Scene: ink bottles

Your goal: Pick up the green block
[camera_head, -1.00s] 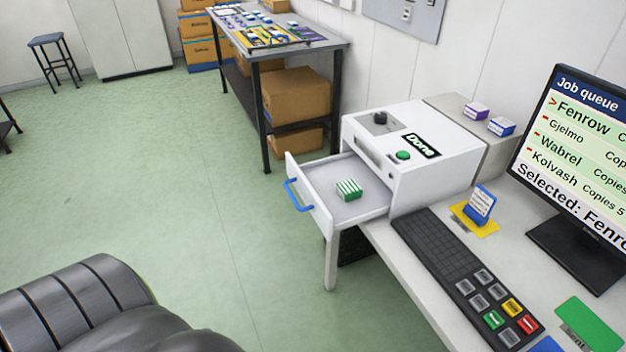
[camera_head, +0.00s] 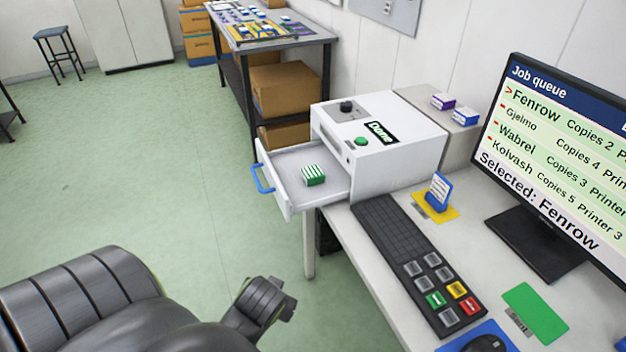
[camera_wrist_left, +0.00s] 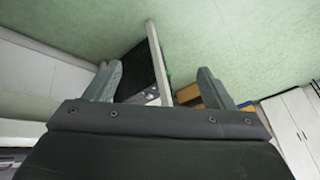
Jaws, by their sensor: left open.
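The green block (camera_head: 313,175), striped green and white, lies in the open drawer (camera_head: 283,167) of a white machine (camera_head: 385,140) marked "Done". My left arm comes in from the bottom left of the head view, and its end is low, in front of and below the drawer. In the left wrist view my left gripper (camera_wrist_left: 160,88) has its two fingers spread apart with nothing between them touching. A table leg shows beyond them. The block is not seen in the wrist view. My right gripper is not in view.
The drawer's blue handle (camera_head: 262,179) sticks out to the left. A keyboard (camera_head: 405,240) with coloured keys, a yellow pad (camera_head: 435,208) with a blue-white block, a green pad (camera_head: 535,313) and a monitor (camera_head: 560,170) occupy the desk. Green floor lies free left of the drawer.

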